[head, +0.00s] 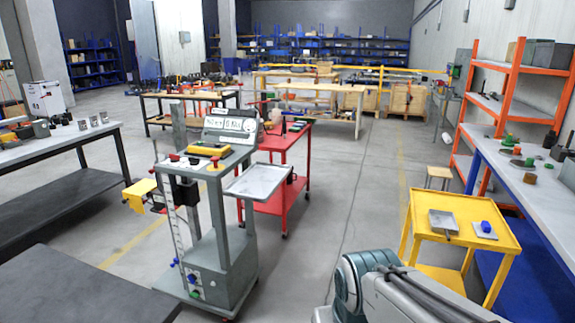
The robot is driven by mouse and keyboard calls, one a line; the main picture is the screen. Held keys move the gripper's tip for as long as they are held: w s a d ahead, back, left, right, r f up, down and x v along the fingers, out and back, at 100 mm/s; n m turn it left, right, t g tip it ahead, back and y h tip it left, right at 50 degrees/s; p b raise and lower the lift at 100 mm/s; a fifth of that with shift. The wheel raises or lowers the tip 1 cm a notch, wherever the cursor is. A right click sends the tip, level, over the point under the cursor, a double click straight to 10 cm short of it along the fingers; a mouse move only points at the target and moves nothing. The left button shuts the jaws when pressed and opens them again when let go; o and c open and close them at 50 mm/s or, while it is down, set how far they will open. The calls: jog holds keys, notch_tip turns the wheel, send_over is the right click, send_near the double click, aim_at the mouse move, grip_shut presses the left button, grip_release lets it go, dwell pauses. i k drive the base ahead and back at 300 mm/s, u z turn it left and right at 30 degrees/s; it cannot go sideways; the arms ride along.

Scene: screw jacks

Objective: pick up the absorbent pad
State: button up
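I cannot pick out the absorbent pad for certain. A thin pale grey square (484,231) that may be the pad lies flat on the yellow cart (425,222) at the right. A small blue object (486,226) sits on that square. A grey square tray-like item (443,221) lies to its left on the same cart top. Part of my arm shows at the bottom right, in front of the cart. My gripper is out of view.
A grey test stand (238,155) with a side tray (259,181) stands left of centre, beside a red cart (283,142). A long bench (500,160) and orange shelving (510,85) line the right. A wooden stool (439,173) stands behind the yellow cart. The middle floor is clear.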

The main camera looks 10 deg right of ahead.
aim_at(483, 230)
jog(key=z, duration=0.15)
jog(key=i, duration=1.7)
jog(key=z, duration=1.35)
jog(key=i, duration=1.4)
jog(key=z, duration=0.9)
